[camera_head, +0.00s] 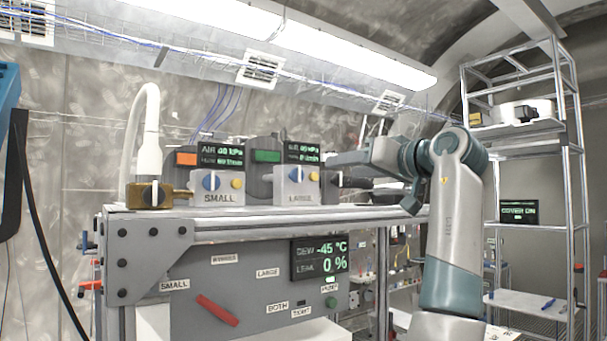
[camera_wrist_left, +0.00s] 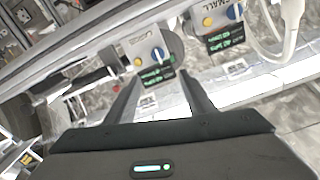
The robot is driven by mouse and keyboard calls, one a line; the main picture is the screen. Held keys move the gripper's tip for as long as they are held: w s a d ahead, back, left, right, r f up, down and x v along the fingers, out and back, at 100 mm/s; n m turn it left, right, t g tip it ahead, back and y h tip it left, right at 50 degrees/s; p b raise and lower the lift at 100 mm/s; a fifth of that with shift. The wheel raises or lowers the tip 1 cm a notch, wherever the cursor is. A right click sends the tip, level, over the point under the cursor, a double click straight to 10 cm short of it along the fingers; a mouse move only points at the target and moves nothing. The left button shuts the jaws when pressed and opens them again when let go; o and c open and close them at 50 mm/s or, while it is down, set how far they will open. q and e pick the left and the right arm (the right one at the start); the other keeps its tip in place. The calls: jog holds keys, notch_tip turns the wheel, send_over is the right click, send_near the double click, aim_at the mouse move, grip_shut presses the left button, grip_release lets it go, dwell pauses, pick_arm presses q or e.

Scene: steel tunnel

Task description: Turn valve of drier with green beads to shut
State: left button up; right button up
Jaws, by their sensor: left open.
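The drier labelled LARGE has a green bead window (camera_head: 267,156) and a grey valve block (camera_head: 297,187) with a blue knob (camera_head: 296,174) and a yellow button. The blue knob also shows in the left wrist view (camera_wrist_left: 157,54). Its exact turn angle is too small to tell. The drier labelled SMALL, with an orange bead window (camera_head: 187,158) and its own blue knob (camera_head: 211,181), stands to its left. My left gripper (camera_head: 345,163) is open and empty to the right of the LARGE block, apart from the knob; its fingers (camera_wrist_left: 160,90) point toward that block. My right gripper is not in view.
Both driers stand on a bench top (camera_head: 240,212). A white hose (camera_head: 150,125) on a brass fitting (camera_head: 150,195) is at the left end. The panel below has a red lever (camera_head: 217,310) and a display (camera_head: 319,258). A metal shelf rack (camera_head: 575,180) stands at the right.

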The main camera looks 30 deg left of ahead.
pick_arm(q)
jog(key=p, duration=0.2)
send_near(299, 175)
jog(key=p+x, duration=0.6)
jog(key=x, duration=0.1)
jog(key=shift+r, duration=0.1)
jog(key=shift+w+a+p, duration=0.15)
jog(key=shift+a+p, duration=0.2)
jog(key=shift+a, duration=0.1)
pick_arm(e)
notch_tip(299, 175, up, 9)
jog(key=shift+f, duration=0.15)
pick_arm(q)
jog(key=c, duration=1.1)
